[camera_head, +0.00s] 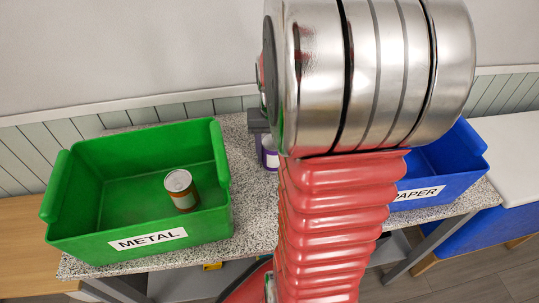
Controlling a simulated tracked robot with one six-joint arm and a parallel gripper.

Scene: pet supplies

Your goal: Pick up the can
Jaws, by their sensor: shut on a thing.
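My gripper (262,138) is partly hidden behind my large silver and red arm. Its visible grey part is at the upper middle, shut on a purple can (270,158) with a pale label. Only the left part of that can shows, above or at the speckled table. Another can (181,189), with a silver lid and an orange-brown and green label, stands upright inside the green bin (147,240) labelled METAL. My gripper is to the right of this bin and apart from it.
A blue bin (440,165) labelled PAPER is at the right, partly covered by my arm. The speckled table (250,215) is bare between the green bin and my arm. A panelled wall (170,112) runs behind it. A white-topped surface (515,160) is at far right.

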